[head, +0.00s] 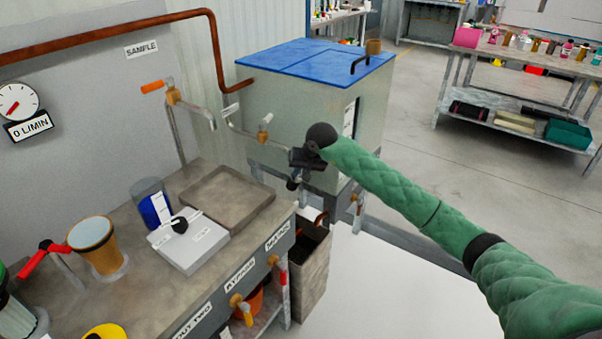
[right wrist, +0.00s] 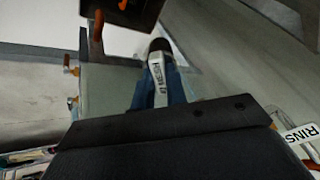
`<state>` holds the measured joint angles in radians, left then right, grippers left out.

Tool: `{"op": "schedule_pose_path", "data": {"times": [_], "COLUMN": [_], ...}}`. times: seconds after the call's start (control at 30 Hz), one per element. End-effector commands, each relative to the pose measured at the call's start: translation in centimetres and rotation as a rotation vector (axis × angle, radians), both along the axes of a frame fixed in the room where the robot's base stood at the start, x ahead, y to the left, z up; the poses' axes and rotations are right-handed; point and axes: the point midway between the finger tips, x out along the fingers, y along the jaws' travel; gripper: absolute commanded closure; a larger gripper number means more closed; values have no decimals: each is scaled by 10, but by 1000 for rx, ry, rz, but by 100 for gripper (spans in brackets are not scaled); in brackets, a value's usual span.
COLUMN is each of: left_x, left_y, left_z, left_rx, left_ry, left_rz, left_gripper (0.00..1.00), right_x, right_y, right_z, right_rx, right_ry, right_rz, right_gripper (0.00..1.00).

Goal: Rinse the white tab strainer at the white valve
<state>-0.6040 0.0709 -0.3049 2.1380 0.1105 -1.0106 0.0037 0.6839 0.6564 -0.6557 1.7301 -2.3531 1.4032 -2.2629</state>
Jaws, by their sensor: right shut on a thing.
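My right gripper (head: 303,168) is at the end of the green-sleeved arm, in front of the tank and beyond the bench corner. In the right wrist view its blue-grey fingers are shut on a small dark-topped piece with a pale lettered tab, which I take as the white tab strainer (right wrist: 160,68). Its mesh cannot be made out. A small brass tap (head: 265,122) on a grey pipe, with a pale handle, is left of the gripper and may be the white valve. The gripper is apart from it. My left gripper is not in view.
The blue-lidded tank (head: 315,60) stands behind the gripper. An orange-handled sample tap (head: 160,88) is at the wall. The bench holds a shallow tray (head: 228,200), a white box (head: 187,243) and a tan cup (head: 96,247). A dark open bin (head: 310,265) stands beside the bench.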

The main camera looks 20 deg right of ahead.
Motion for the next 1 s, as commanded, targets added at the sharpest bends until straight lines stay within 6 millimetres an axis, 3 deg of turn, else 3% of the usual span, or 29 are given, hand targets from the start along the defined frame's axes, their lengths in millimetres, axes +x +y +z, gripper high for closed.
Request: {"op": "schedule_pose_path", "data": {"times": [0.43,1.0], "left_x": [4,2], "left_y": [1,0], "left_z": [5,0], "left_rx": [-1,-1], "left_ry": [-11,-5], "left_rz": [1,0], "left_gripper": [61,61], "right_x": [-2,-38], "right_y": [0,0], "right_z": [0,0], "right_rx": [0,-1], "right_ry": [0,-1], "right_rz": [0,-1], "right_gripper": [100,100]}}
